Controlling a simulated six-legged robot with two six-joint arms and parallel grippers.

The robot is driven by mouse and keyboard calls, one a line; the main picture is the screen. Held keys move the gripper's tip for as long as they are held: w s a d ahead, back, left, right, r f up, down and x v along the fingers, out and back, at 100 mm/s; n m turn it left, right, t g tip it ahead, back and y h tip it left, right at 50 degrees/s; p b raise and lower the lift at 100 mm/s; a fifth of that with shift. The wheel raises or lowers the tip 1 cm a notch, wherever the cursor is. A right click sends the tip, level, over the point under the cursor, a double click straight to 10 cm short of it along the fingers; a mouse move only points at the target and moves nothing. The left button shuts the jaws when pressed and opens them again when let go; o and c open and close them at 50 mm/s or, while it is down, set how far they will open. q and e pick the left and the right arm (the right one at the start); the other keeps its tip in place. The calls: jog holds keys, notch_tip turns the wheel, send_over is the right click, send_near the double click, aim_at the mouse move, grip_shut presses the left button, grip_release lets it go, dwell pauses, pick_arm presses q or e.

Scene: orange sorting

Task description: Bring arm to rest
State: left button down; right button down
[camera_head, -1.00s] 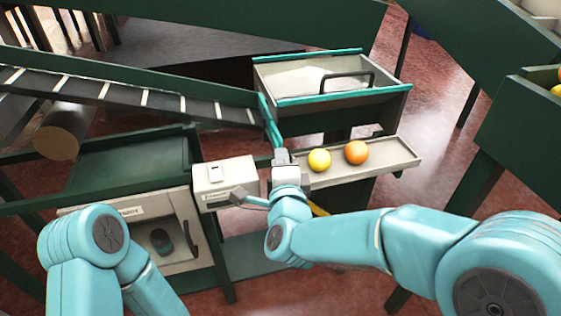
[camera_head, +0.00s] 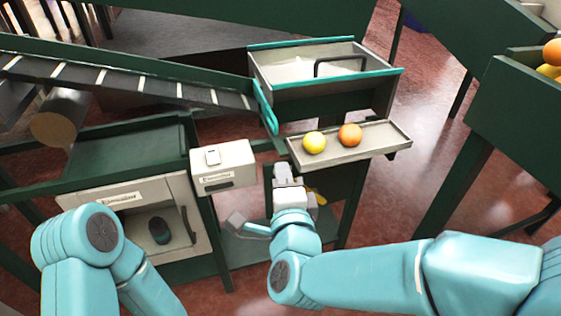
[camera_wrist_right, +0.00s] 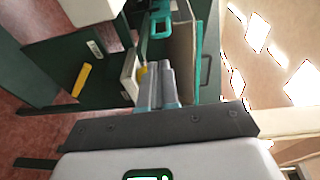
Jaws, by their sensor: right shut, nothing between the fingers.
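My right arm reaches in from the right, and its gripper (camera_head: 283,166) is shut with nothing in it. It is in front of and below the left end of the grey tray (camera_head: 375,146) in the head view. In the right wrist view the gripper's fingers (camera_wrist_right: 157,84) are together. A yellow fruit (camera_head: 313,143) and an orange (camera_head: 349,135) lie side by side on the tray, apart from the gripper. My left arm shows at the lower left, but its gripper cannot be seen.
A conveyor (camera_head: 140,84) slopes in from the left toward a teal-rimmed bin (camera_head: 280,98). A white box (camera_head: 224,178) stands left of the right gripper. A cabinet (camera_head: 200,225) is below left. A green fruit bin (camera_head: 515,110) is at right. Floor at right is clear.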

jog(key=d+f+g+h, duration=0.1)
jog(key=d+f+g, duration=0.1)
jog(key=d+f, duration=0.55)
jog(key=d+f+g+h, duration=0.1)
jog(key=d+f+g, duration=0.25)
jog(key=f, duration=0.75)
jog(key=d+f+g+h, duration=0.2)
jog(key=d+f, duration=0.4)
jog(key=f, duration=0.3)
jog(key=s+d+f+n+g+y, duration=0.1)
jog(key=s+f+n+g+y, duration=0.2)
jog(key=s+f, duration=0.6)
jog(key=s+a+f+n+g+y, duration=0.1)
jog(key=s+a+f+n+g, duration=0.2)
jog(key=s+n, duration=0.25)
jog(key=s+a+f+n+g+y, duration=0.2)
jog(key=s+a+f+n+g, duration=0.1)
jog(key=s+n, duration=0.3)
notch_tip(320, 180, up, 16)
jog(key=p, duration=1.5)
jog(key=shift+s+d+r+p, duration=0.15)
jog(key=shift+s+p, duration=0.25)
jog(key=shift+s, duration=0.05)
